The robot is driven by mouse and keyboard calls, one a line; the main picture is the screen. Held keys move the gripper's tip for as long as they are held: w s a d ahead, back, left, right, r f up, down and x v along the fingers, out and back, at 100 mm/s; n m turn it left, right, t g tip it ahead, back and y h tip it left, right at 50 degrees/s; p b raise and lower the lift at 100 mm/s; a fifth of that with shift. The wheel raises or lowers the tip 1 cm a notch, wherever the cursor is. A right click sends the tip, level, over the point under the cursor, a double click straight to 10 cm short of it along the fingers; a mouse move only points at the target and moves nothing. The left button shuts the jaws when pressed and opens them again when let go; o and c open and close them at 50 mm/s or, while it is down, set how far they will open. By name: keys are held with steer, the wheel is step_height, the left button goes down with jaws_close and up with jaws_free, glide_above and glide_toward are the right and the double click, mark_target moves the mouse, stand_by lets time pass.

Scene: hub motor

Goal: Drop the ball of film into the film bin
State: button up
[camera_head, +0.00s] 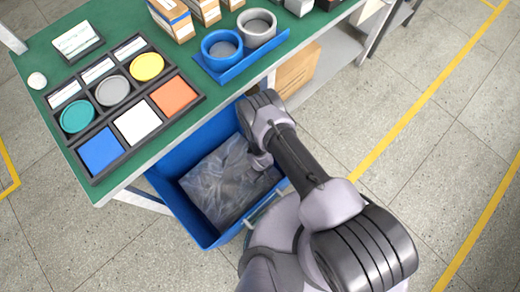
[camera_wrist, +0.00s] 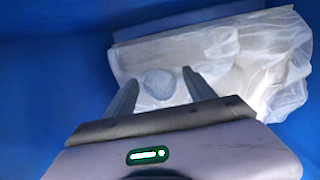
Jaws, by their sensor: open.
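The film bin (camera_head: 208,238) is a blue open box on the floor beside the table. Crumpled clear film (camera_head: 228,180) lies inside it, and shows whitish in the wrist view (camera_wrist: 270,60). My gripper (camera_wrist: 160,78) is open and points down into the bin, whose blue walls surround it. A pale, rounded, translucent lump (camera_wrist: 158,84), seemingly the ball of film, shows just beyond and between the fingertips. It appears to lie on the loose film, with neither finger clearly touching it. In the head view my arm hides the fingers and the lump.
The green table (camera_head: 45,45) overhangs the bin's upper left side. It carries a black tray (camera_head: 93,180) of coloured pieces, a blue holder (camera_head: 240,68) with two rings, and a small white round item (camera_head: 37,80). A cardboard box (camera_head: 298,70) stands on the shelf below. Floor to the right is clear.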

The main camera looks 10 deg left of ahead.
step_height(320, 180, up, 12)
steer(key=p, duration=0.6)
steer(key=shift+r, duration=0.15)
